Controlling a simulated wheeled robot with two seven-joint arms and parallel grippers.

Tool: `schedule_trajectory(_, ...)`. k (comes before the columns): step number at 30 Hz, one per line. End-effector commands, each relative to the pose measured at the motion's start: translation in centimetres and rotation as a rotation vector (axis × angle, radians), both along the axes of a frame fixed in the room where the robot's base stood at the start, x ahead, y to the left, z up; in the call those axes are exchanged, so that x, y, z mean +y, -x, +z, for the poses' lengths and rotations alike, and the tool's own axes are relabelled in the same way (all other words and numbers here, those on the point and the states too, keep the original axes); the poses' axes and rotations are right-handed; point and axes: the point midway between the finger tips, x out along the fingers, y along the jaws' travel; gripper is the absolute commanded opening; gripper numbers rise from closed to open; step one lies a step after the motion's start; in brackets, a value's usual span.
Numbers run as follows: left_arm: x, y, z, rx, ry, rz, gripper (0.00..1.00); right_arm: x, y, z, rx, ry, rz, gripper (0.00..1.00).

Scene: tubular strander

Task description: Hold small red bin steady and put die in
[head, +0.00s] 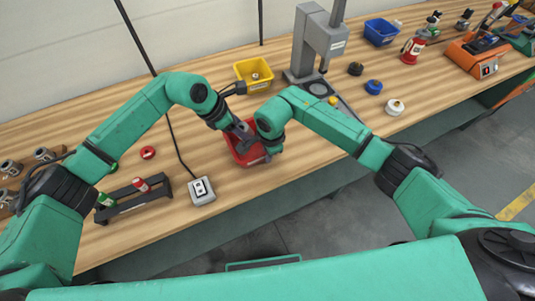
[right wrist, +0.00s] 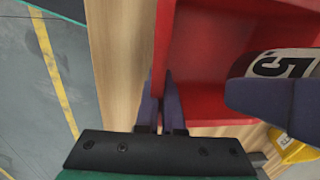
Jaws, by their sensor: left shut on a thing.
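The small red bin (head: 250,158) stands on the wooden bench, near its front edge. Its red walls and floor fill the middle of the right wrist view (right wrist: 215,60). My right gripper (head: 271,149) has one finger on each side of a bin wall, close against it in the right wrist view (right wrist: 161,108). My left gripper (head: 243,132) is over the bin, shut on the die (right wrist: 285,66), a pale and dark piece marked with a black 5. In the head view the grippers hide the die and part of the bin.
A yellow bin (head: 254,74) with a small piece in it stands behind. A grey press (head: 318,45) is at the back. A grey switch box (head: 201,191) and a black rack (head: 134,198) lie to the left. Black, blue and white-topped pieces (head: 395,106) stand to the right.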

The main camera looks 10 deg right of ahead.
Motion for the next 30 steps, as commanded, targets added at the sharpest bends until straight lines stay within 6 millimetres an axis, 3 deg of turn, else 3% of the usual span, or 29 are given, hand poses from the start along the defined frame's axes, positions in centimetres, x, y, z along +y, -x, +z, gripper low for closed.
schedule_trajectory(16,-0.1,0.0,-3.6,-0.001,0.003,0.0,0.0,-0.2,0.3,-0.4,0.009,0.007,0.001,0.0)
schedule_trajectory(26,0.0,0.0,-4.0,-0.002,0.003,0.0,0.0,-0.2,0.3,-0.4,0.009,0.007,0.001,0.0)
schedule_trajectory(27,-0.1,0.0,-4.0,-0.002,0.003,0.0,0.69,-0.2,0.3,-0.4,0.009,0.007,0.001,0.0)
schedule_trajectory(29,0.0,0.0,-4.0,-0.001,0.002,0.0,0.89,-0.2,0.3,-0.4,0.009,0.007,0.001,0.0)
schedule_trajectory(30,0.0,0.0,-4.0,-0.001,0.002,0.0,0.89,-0.2,0.3,-0.4,0.009,0.007,0.001,0.0)
